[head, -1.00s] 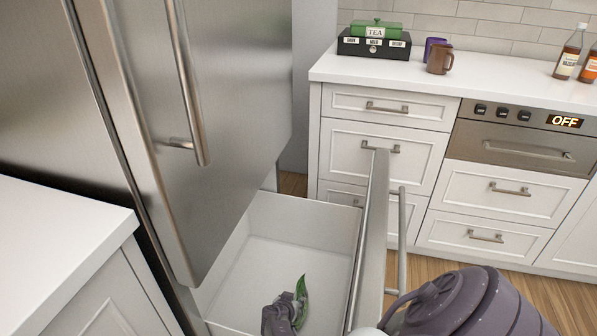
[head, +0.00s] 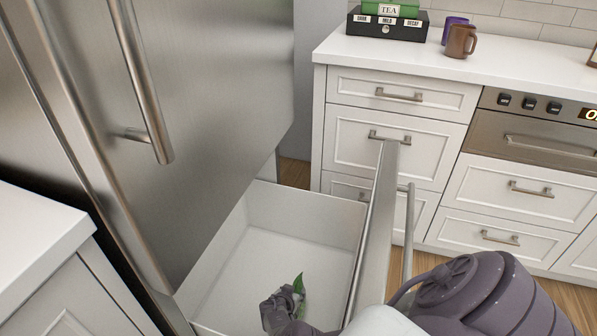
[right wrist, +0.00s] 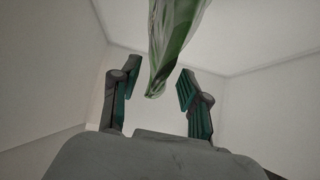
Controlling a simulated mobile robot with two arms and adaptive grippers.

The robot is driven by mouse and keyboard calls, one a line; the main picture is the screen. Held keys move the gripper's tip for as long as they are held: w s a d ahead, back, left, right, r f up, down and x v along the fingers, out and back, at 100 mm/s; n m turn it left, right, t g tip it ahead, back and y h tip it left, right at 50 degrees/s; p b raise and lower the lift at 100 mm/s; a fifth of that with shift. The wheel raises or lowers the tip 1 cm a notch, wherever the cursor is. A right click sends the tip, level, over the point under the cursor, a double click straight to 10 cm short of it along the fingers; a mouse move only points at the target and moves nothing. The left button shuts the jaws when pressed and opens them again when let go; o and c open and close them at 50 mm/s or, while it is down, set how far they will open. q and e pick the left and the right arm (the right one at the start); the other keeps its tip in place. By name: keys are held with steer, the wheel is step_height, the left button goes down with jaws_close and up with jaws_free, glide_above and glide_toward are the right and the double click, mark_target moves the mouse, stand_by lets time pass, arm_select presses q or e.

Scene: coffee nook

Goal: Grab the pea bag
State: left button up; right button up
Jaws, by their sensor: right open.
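The pea bag (head: 298,285) shows as a small green tip in the open freezer drawer in the head view, mostly hidden behind my right gripper (head: 284,301). In the right wrist view the bag (right wrist: 173,42) is a crumpled green and whitish shape at the top centre. Its lower end lies between and just beyond the fingertips of my right gripper (right wrist: 159,82). The fingers are spread apart on either side, and I see no clear contact with the bag. My left gripper is not in view.
The open drawer (head: 246,220) has high white walls around my right gripper, with its front panel (head: 376,225) on the right. The fridge door (head: 215,110) stands above at left. A white counter (head: 40,245) is at the lower left. Mugs (head: 461,40) stand on the back counter.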

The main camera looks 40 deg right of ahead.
jaws_close()
stand_by(0.3)
steer(key=shift+d+r, duration=0.1)
steer(key=shift+r, duration=0.1)
stand_by(0.4)
